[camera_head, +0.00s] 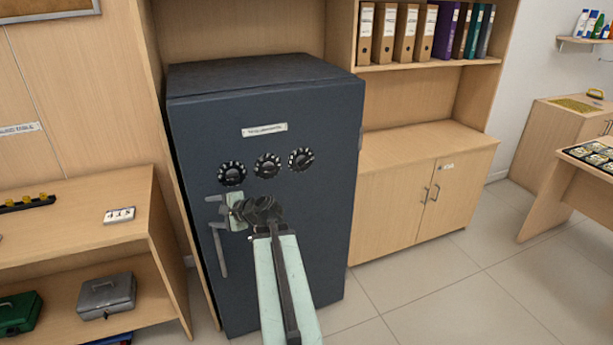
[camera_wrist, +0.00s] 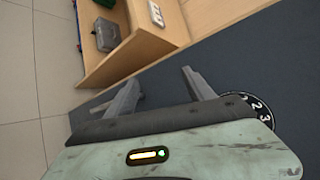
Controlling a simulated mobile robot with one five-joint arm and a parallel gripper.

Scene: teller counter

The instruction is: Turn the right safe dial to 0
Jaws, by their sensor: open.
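The dark blue-grey safe (camera_head: 285,220) stands upright with three black dials in a row on its door. The right dial (camera_head: 301,159) is the one nearest the door's right edge; its numbers are too small to read. The middle dial (camera_head: 267,165) and the left dial (camera_head: 231,173) are beside it. My gripper (camera_head: 214,212) is open and empty, in front of the door, below the left dial and well left of and below the right dial. In the wrist view my gripper (camera_wrist: 163,76) has its fingers apart; part of one numbered dial (camera_wrist: 263,108) shows behind it, and I cannot tell which.
A label (camera_head: 264,130) is above the dials. A wooden shelf unit (camera_head: 75,225) with a grey cash box (camera_head: 107,295) stands left of the safe. A low cabinet (camera_head: 425,190) stands to the right, with binders (camera_head: 405,32) above. The tiled floor (camera_head: 440,290) at front right is clear.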

